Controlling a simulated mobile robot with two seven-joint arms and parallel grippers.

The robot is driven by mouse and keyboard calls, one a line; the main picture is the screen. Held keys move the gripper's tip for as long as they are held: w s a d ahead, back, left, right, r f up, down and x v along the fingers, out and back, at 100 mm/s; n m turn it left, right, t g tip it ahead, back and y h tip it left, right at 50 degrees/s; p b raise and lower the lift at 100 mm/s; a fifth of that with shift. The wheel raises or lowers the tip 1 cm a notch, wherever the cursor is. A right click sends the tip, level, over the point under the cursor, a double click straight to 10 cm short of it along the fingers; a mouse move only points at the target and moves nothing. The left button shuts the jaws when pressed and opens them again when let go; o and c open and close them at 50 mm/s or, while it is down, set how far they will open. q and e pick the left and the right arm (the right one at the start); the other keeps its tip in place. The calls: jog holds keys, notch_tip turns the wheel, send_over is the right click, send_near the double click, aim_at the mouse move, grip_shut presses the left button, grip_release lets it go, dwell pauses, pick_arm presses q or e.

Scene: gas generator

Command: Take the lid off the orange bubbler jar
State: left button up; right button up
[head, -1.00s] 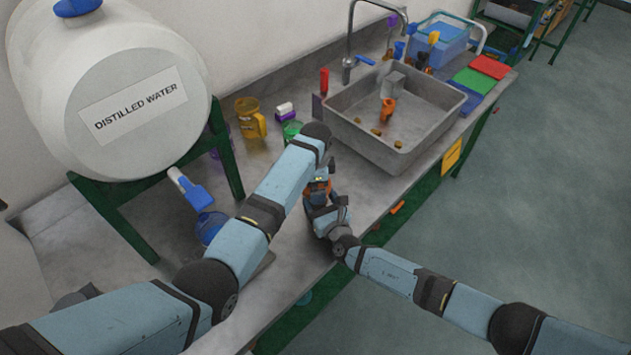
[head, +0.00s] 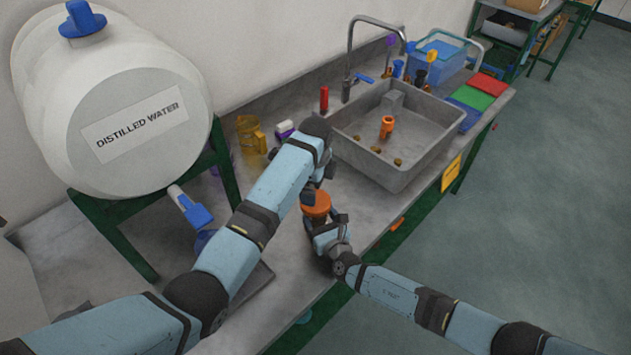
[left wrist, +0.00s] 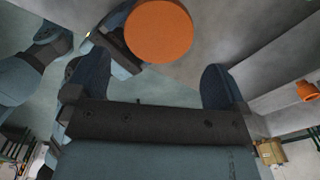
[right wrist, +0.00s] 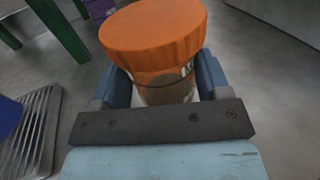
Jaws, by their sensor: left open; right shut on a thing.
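The orange bubbler jar (right wrist: 165,90) is upright between the fingers of my right gripper (right wrist: 160,85), which is shut on its body. Its orange lid (right wrist: 155,32) sits on top of the jar. The lid also shows in the head view (head: 316,203) and as an orange disc in the left wrist view (left wrist: 159,31). My left gripper (left wrist: 150,80) is open and empty, with the lid beyond its fingers. In the head view the left gripper is just above the lid and partly hidden by its own arm.
The sink (head: 395,140) holds another orange-topped item (head: 387,127) and several small brown pieces. A distilled water tank (head: 120,110) stands at left. A yellow jug (head: 249,134) and a purple-and-white item (head: 284,129) are behind my left arm.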

aim_at(316, 215)
pick_arm(q)
jog(key=m, duration=0.2)
jog(key=r+m, duration=0.1)
jog(key=m, duration=0.1)
jog(key=shift+r, duration=0.2)
jog(key=shift+f+m, duration=0.1)
jog(key=shift+m, duration=0.2)
jog(key=shift+f, duration=3.85)
jog(key=c, duration=0.8)
jog(key=n, duration=0.5)
jog(key=shift+s, duration=0.1)
jog(key=n, duration=0.5)
